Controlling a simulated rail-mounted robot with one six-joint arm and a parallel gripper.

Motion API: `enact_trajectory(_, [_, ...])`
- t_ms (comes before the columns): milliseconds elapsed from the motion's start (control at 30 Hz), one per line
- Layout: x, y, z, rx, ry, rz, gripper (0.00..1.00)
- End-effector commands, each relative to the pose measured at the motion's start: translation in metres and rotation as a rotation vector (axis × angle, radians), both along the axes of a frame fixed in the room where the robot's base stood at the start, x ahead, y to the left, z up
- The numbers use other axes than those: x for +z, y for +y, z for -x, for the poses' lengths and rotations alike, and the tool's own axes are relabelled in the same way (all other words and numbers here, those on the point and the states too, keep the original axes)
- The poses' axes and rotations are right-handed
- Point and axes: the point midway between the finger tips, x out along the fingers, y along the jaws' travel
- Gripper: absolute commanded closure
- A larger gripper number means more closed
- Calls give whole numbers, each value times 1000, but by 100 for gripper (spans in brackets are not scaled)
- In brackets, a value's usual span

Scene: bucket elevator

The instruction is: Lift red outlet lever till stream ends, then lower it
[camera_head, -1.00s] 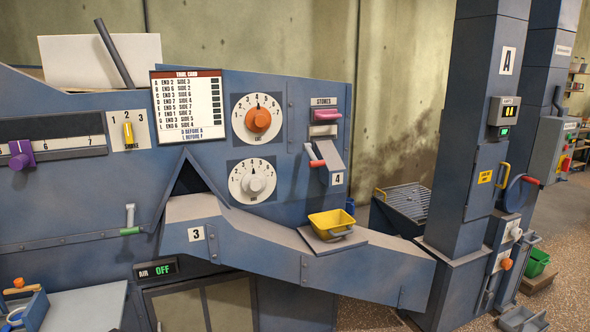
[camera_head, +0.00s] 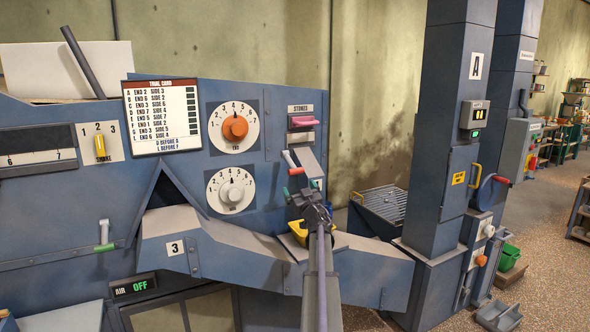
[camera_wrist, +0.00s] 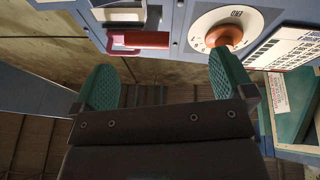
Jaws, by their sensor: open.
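The red-ended outlet lever (camera_head: 296,171) sticks out beside the grey spout under the STONES slot in the head view. Its red end points downward to the right. My gripper (camera_head: 308,192) is just below it in that view, and I cannot tell whether they touch. In the wrist view my gripper (camera_wrist: 165,72) has its green pads wide apart with nothing between them. The lever is not clearly shown there. A yellow tray (camera_head: 299,232) below the spout is partly hidden by my gripper and arm. No stream can be made out.
Two dials (camera_head: 235,128) and the trial card (camera_head: 161,115) are to the left. A sloping chute housing (camera_head: 230,245) lies below, and a blue column (camera_head: 455,120) stands to the right.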

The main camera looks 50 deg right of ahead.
Motion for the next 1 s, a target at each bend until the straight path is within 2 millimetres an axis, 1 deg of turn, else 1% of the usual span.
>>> enact_trajectory(33, [4, -16, 10, 24, -9, 25, 0])
enact_trajectory(67, [5, -19, 15, 40, -13, 38, 0])
enact_trajectory(133, [7, -22, 20, 58, -17, 50, 0])
enact_trajectory(267, [8, -21, 18, 61, -18, 51, 0])
enact_trajectory(367, [14, -26, 10, 61, -19, 50, 0])
enact_trajectory(467, [22, -33, -6, 62, -18, 51, 0])
enact_trajectory(733, [46, -59, -58, 60, -19, 51, 0])
enact_trajectory(833, [49, -64, -68, 60, -18, 50, 0])
enact_trajectory(1000, [48, -64, -70, 59, -18, 50, 0])
